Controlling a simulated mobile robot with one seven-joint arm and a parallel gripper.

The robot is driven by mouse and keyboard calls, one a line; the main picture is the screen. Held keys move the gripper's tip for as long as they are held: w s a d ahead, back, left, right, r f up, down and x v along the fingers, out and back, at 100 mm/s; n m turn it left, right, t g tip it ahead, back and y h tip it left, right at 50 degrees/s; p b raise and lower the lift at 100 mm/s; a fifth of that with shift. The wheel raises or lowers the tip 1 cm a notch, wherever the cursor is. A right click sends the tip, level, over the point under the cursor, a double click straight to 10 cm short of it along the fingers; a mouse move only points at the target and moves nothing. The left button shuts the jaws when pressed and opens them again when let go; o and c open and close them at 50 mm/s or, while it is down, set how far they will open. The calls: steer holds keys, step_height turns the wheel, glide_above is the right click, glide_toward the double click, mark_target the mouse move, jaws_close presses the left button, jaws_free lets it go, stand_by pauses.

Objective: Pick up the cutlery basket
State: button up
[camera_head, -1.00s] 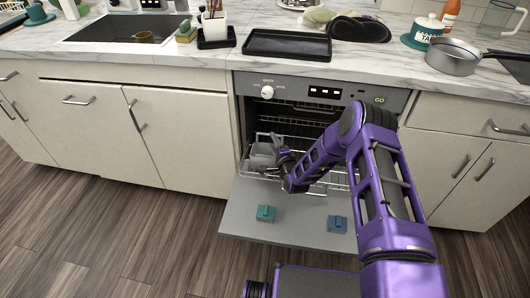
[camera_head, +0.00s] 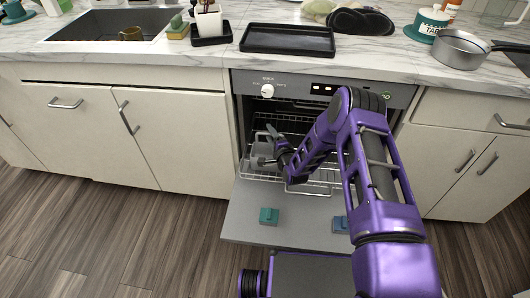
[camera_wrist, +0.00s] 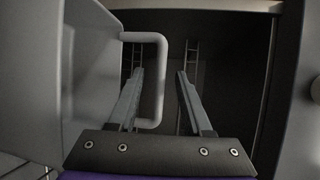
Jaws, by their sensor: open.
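The cutlery basket (camera_head: 260,152) is a light grey container on the left part of the pulled-out dishwasher rack. In the wrist view its smooth grey wall (camera_wrist: 92,75) fills the left side, and a pale loop handle (camera_wrist: 161,85) sticks out from it. My gripper (camera_head: 271,146) is at the basket, partly covering it in the head view. In the wrist view my gripper (camera_wrist: 159,72) is open, with the handle's upright bar between its two fingers. I cannot tell whether either finger touches the bar. The basket's inside is hidden.
The dishwasher door (camera_head: 240,212) is folded down, with a teal block (camera_head: 269,216) and a blue block (camera_head: 340,224) on it. The wire rack (camera_head: 310,187) extends over it. The counter above holds a black tray (camera_head: 287,40) and a pot (camera_head: 460,49).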

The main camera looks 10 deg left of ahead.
steer(key=shift+w+a, duration=0.1)
steer(key=shift+w, duration=0.1)
steer(key=shift+c, duration=0.2)
jaws_close()
stand_by(1.2)
